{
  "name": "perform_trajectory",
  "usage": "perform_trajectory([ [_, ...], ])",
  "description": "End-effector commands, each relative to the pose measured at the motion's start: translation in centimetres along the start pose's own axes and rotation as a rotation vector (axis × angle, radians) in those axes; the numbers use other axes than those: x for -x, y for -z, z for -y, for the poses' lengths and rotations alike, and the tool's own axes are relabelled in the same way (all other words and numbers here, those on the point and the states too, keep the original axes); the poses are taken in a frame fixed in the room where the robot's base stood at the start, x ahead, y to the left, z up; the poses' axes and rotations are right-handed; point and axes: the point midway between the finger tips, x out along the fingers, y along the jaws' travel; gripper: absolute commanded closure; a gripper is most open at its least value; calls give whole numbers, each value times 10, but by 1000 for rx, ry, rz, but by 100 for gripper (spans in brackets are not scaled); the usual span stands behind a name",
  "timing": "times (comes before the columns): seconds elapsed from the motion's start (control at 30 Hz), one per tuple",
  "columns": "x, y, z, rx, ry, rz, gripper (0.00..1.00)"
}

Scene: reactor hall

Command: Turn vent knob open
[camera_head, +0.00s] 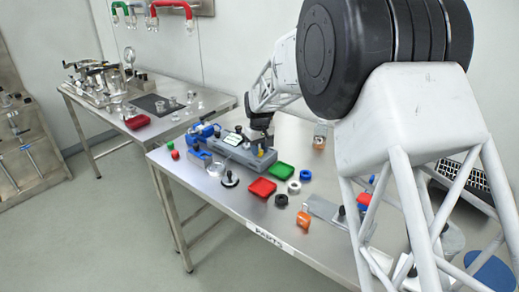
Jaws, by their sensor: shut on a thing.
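My gripper (265,139) reaches down from the upper right onto the top right of this device. Its jaws are shut on a small fitting there, which appears to be the vent knob. The jaws and the arm hide most of the knob, so its turn angle cannot be read.
White and black rings, an orange part (303,219) and a black-knobbed disc (230,179) are nearby. A second table stands behind left.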

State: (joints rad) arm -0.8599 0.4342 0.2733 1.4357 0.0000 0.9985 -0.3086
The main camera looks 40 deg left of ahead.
Motion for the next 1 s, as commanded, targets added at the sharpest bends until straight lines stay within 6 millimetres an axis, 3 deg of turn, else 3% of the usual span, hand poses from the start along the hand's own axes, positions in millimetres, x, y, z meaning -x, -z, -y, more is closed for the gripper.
perform_trajectory([
  [1.0, 2, 0, 0, -920, 0, -2, 93],
])
